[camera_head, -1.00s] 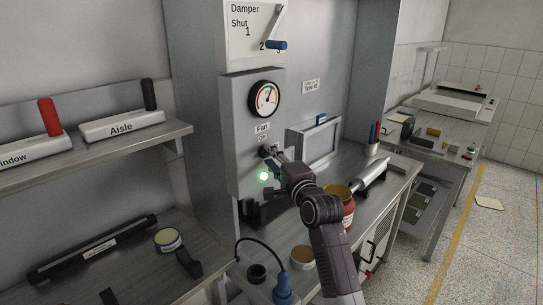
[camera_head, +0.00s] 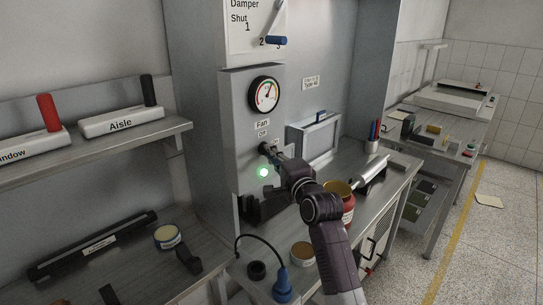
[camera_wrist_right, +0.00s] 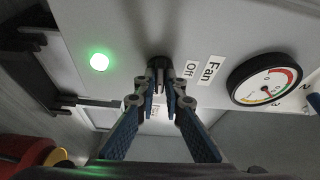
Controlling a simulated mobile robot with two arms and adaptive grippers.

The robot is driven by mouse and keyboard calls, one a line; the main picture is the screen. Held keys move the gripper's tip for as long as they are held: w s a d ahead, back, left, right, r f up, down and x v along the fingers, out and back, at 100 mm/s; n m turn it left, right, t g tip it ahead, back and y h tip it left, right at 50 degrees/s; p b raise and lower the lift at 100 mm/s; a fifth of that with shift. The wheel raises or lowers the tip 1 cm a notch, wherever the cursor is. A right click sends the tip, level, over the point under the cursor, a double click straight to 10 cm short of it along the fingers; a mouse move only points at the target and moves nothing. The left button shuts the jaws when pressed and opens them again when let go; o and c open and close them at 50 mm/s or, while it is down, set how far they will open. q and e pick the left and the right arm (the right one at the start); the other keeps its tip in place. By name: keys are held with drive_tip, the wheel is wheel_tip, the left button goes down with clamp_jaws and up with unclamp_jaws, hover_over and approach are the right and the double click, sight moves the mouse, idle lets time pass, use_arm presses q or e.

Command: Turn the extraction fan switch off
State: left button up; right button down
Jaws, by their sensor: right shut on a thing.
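The fan switch (camera_wrist_right: 159,65) is a small dark knob on the grey panel, below the labels "Fan" (camera_head: 262,123) and "Off" (camera_head: 262,134). A green lamp (camera_head: 262,172) is lit just below it, and the lamp also glows in the right wrist view (camera_wrist_right: 99,62). My right gripper (camera_wrist_right: 160,88) has its fingertips closed together at the switch, gripping it; in the head view the gripper (camera_head: 268,150) reaches the panel from the lower right. The fingertips partly hide the switch. My left gripper is not in view.
A dial gauge (camera_head: 265,95) sits above the switch, and a damper lever (camera_head: 276,41) is higher up. A shelf with labelled blocks is at left.

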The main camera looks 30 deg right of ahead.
drive_tip(key=shift+w+d+f+n+t+y+b, duration=0.15)
drive_tip(key=shift+n+t+y+b, duration=0.3)
drive_tip(key=shift+n+y+b, duration=1.7)
drive_tip(key=shift+d+f+n+t+y+b, duration=0.2)
drive_tip(key=shift+n+t+y+b, duration=0.35)
drive_tip(key=shift+n+b, duration=3.2)
drive_tip(key=shift+w+d+f+n+t+y+b, duration=0.3)
drive_tip(key=shift+n+y+b, duration=0.9)
drive_tip(key=shift+n, duration=3.7)
drive_tip(key=shift+s+a+y, duration=0.25)
drive_tip(key=shift+y, duration=0.15)
drive_tip(key=c, duration=2)
unclamp_jaws()
drive_tip(key=shift+r, duration=0.15)
drive_tip(key=shift+s, duration=0.1)
